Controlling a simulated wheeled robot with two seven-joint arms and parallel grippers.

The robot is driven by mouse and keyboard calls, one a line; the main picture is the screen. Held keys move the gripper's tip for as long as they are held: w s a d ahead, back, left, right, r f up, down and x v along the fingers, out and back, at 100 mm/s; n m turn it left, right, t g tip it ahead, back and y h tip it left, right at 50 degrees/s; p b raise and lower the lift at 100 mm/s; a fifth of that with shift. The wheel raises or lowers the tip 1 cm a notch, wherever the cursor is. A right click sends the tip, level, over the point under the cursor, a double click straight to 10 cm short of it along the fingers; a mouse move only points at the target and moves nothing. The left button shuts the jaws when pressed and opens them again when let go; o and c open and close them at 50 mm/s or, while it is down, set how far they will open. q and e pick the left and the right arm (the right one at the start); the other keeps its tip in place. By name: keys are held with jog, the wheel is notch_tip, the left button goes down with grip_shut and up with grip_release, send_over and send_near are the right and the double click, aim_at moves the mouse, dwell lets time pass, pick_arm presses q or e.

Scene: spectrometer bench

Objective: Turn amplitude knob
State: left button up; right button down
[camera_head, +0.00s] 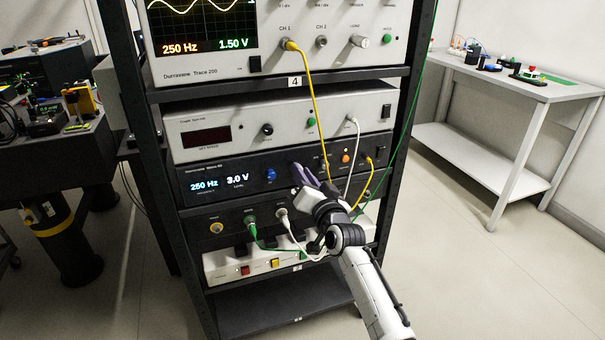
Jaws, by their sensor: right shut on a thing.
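The dark signal generator (219,187) sits in the middle of the rack, and its display reads 250 Hz and 3.0 V. A blue knob (271,174) shows on its front panel, left of my right gripper. My right gripper (300,172) reaches in from the lower right, its fingers at the panel just right of the blue knob. It is shut on the amplitude knob, which the purple-grey fingers mostly hide. The oscilloscope screen (202,22) above shows a yellow wave with 250 Hz and 1.50 V. My left gripper is out of view.
A yellow cable (312,85) hangs from the oscilloscope towards the generator beside my gripper. White and green cables run close to my right wrist. A white side table (500,75) stands at the right, dark equipment at the left. The floor at lower right is clear.

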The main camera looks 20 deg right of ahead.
dwell(0.4)
jog(key=c, duration=1.6)
grip_release()
jog(key=shift+c, duration=0.2)
jog(key=s+p, duration=0.7)
jog(key=s, duration=0.3)
jog(key=shift+s+d+p, duration=0.15)
jog(key=shift+s+p, duration=0.05)
jog(key=shift+p, duration=0.1)
